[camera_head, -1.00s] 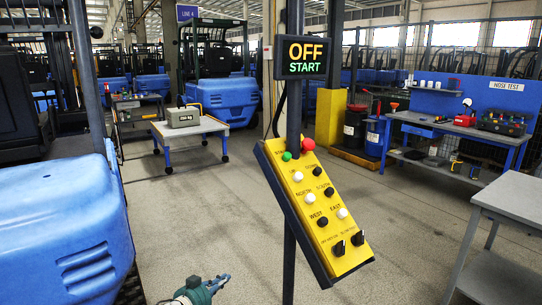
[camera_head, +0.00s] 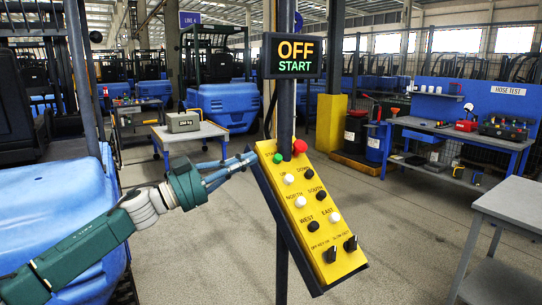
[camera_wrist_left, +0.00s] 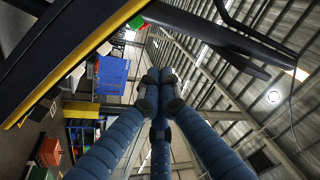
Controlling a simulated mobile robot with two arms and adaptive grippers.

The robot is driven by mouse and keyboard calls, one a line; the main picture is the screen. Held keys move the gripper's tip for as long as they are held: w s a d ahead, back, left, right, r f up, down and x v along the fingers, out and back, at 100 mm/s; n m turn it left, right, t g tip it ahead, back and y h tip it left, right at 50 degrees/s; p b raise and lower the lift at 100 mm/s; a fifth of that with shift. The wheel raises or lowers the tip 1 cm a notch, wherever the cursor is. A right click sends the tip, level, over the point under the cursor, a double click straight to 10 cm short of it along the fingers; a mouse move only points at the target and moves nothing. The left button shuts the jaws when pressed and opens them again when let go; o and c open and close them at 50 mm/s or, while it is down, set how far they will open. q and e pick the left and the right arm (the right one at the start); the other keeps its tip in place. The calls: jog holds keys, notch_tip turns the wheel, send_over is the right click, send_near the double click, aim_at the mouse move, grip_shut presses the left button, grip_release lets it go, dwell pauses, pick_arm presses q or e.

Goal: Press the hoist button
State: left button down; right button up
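The yellow push-button panel (camera_head: 311,215) hangs tilted on a dark post. It has a green button (camera_head: 278,158) and a red knob (camera_head: 300,146) at its top. Below are a white button (camera_head: 288,179) and a black button (camera_head: 307,173), then several direction buttons and two black switches. A display (camera_head: 291,56) above reads OFF and START. My left gripper (camera_head: 250,158) points at the panel's upper left edge, close to the green button; I cannot tell if it touches. In the left wrist view its blue fingers (camera_wrist_left: 160,78) meet at the tips, empty. My right gripper is out of view.
A grey table (camera_head: 515,205) stands at the right. A blue workbench (camera_head: 455,133) is behind it. A small table with a weight block (camera_head: 183,122) stands at the back left. A blue machine (camera_head: 60,220) is close at the left. The floor right of the panel is clear.

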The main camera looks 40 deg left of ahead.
pick_arm(q)
notch_tip(320, 180, up, 3)
jog(key=p, duration=0.5)
send_over(277, 159)
jog(key=s+d, duration=0.2)
jog(key=s, duration=0.1)
jog(key=f, duration=0.1)
jog(key=w+a+f+p, duration=0.1)
jog(key=shift+w+a+f, duration=0.1)
jog(key=shift+a+f, duration=0.05)
jog(key=shift+f, duration=0.15)
jog(key=shift+a+f, duration=0.45)
jog(key=shift+f, duration=0.05)
jog(key=shift+d, duration=0.1)
